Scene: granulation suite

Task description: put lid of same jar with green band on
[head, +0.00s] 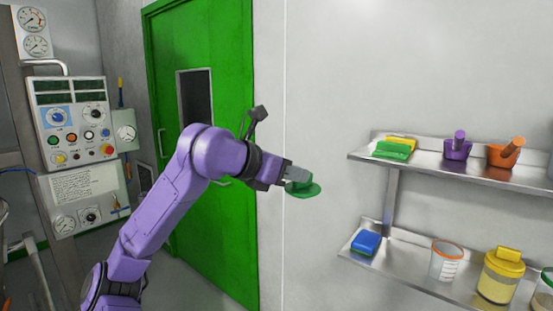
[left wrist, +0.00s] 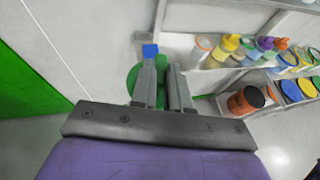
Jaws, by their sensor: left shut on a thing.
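My left gripper (head: 290,178) is shut on a green lid (head: 303,189), a flat round disc with a raised knob, held in the air left of the shelves. In the left wrist view the green lid (left wrist: 132,80) shows behind the fingers of the left gripper (left wrist: 163,80). A clear jar with a green band (head: 545,294) stands on the lower shelf at the right edge of the head view, cut off by the frame. Its top is only partly seen. The lid is well apart from this jar. My right gripper is in neither view.
The lower shelf (head: 398,258) also holds a blue block (head: 366,242), an open jar with orange markings (head: 446,261) and a yellow-lidded jar (head: 502,275). The upper shelf (head: 455,169) carries scoops and green and yellow blocks. A control panel (head: 75,125) stands left. Air before the shelves is clear.

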